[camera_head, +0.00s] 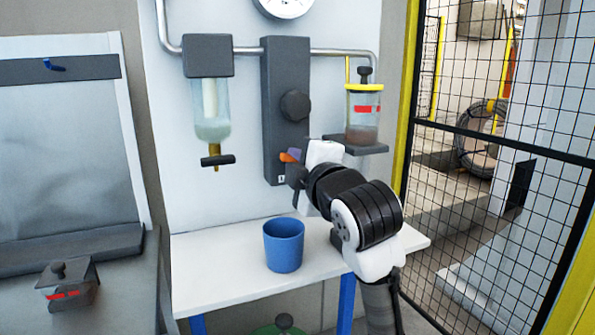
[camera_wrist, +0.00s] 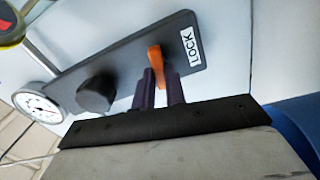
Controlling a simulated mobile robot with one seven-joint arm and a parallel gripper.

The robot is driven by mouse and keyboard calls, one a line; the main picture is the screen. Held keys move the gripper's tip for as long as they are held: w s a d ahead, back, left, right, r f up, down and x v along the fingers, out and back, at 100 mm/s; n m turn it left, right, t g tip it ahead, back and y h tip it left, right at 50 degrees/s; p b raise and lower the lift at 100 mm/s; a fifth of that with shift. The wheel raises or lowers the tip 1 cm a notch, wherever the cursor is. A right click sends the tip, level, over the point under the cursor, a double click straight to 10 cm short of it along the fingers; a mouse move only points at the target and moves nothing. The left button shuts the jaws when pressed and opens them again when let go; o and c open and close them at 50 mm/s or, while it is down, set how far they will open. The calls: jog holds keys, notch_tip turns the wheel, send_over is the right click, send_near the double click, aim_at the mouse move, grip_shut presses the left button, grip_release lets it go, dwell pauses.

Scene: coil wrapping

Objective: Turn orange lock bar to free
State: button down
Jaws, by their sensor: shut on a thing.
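The orange lock bar (camera_head: 289,156) sits low on a dark grey upright panel (camera_head: 285,75). In the wrist view the orange lock bar (camera_wrist: 156,58) stands out from the panel (camera_wrist: 120,52) beside a white LOCK label (camera_wrist: 190,46). My gripper (camera_head: 294,168) is at the bar, reaching in from the right. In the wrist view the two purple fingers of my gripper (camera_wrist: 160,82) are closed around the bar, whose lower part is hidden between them. A dark round knob (camera_head: 295,106) is above the bar on the same panel; it also shows in the wrist view (camera_wrist: 97,93).
A blue cup (camera_head: 284,245) stands on the white table (camera_head: 215,280) below the panel. A bottle with a tap (camera_head: 212,110) hangs left, and a yellow-rimmed jar (camera_head: 363,120) sits on a shelf right. A mesh fence (camera_head: 500,150) stands further right.

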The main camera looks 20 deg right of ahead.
jog(key=shift+f+n+b, duration=0.1)
jog(key=shift+n+b, duration=0.4)
jog(key=shift+n, duration=0.6)
jog(key=c, duration=1.4)
grip_release()
jog(key=shift+c, duration=0.2)
jog(key=s+b, duration=0.1)
jog(key=s, duration=1.3)
jog(key=shift+d+b, duration=0.2)
jog(key=shift+b, duration=0.15)
